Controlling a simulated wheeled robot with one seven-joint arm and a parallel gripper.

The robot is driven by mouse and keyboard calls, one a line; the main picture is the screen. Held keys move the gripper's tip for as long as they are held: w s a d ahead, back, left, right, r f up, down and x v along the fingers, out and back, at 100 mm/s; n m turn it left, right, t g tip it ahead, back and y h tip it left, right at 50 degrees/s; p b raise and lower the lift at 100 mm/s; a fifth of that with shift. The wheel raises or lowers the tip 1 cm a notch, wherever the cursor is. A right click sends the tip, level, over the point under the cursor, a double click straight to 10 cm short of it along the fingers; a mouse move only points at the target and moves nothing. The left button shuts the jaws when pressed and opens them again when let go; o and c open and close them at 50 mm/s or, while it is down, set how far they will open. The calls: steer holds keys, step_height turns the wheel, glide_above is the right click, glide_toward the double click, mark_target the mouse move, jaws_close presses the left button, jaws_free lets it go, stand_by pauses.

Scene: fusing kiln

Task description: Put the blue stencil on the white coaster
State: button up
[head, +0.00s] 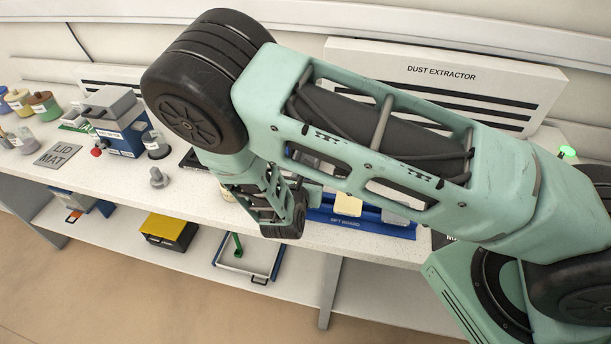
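A blue board labelled SIFT BOARD (345,222) lies on the bench behind and below my arm. A cream square piece (347,205) rests on it, with a pale grey-white piece (396,217) to its right. I cannot tell whether either is the white coaster. I cannot make out the blue stencil; my arm covers much of the bench there. My gripper's fingers are hidden behind my arm's wrist links.
The bench's left part holds a LID MAT (57,154), a blue-grey machine (114,122), several jars (44,106) and a grey knobbed weight (158,178). A dust extractor (440,85) stands at the back.

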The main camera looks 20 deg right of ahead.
steer(key=shift+f, duration=0.2)
steer(key=o, duration=1)
steer(key=shift+r, duration=0.1)
steer(key=shift+r, duration=0.1)
steer(key=b+v, duration=0.4)
steer(key=v, duration=0.8)
steer(key=s+d+r+m+g, duration=0.4)
steer(key=s+r+m+g, duration=0.45)
steer(key=s+m, duration=0.2)
steer(key=s+a+r+m+y, duration=0.1)
steer(key=s+r+m+y, duration=0.1)
steer(key=s+m, duration=0.1)
steer(key=s+a+r+m+g+y, duration=0.1)
steer(key=s+a+r+m+y, duration=0.1)
steer(key=s+r+m+y, duration=0.1)
steer(key=s+a+r+m+g+y, duration=0.1)
steer(key=s+a+r+m+y, duration=0.1)
steer(key=s+r+m+y, duration=0.1)
steer(key=shift+a+r+m, duration=0.15)
steer(key=shift+r+m, duration=0.1)
steer(key=shift+m, duration=0.5)
